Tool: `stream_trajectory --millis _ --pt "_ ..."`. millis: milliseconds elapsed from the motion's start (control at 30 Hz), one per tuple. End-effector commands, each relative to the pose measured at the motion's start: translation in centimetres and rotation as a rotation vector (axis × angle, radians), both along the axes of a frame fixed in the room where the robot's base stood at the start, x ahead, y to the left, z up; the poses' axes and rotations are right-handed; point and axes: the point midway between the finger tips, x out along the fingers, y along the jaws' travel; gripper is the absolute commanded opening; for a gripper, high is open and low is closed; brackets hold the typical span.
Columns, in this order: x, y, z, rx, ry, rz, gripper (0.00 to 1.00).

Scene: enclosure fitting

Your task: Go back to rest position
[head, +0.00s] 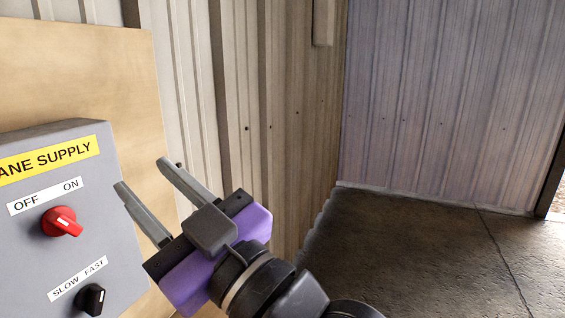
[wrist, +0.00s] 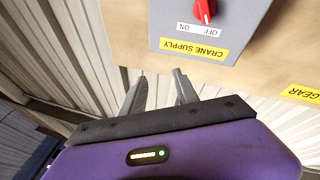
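My gripper (head: 143,188) is purple and black with two grey fingers. In the head view it is right of the grey crane supply box, its fingers pointing up and left. The fingers stand apart with nothing between them. In the wrist view my gripper (wrist: 160,76) also shows its two fingers apart and empty, pointing toward the wooden board. The fingertips appear clear of the box (head: 92,165) and its red switch (head: 62,222).
The box has a yellow label (head: 50,159), a black knob (head: 91,298) and OFF/ON marks. It is mounted on a wooden board (head: 75,70). Corrugated metal walls (head: 440,100) stand behind. Open concrete floor (head: 420,250) lies at the right. Another yellow label (wrist: 302,94) reads GEAR.

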Motion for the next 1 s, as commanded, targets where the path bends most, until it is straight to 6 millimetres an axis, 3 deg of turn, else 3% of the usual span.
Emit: stream_trajectory --millis 267,467,767,1000 --pt "1.5 -8.0 -5.4 0.231 0.113 -0.181 0.36" --pt "0.6 -14.3 -11.4 0.340 0.186 -0.336 0.36" --pt "-4.2 -22.4 -20.2 0.387 0.273 -0.552 0.36" --pt "-10.2 -27.4 -26.1 0.339 0.344 -0.696 0.36"
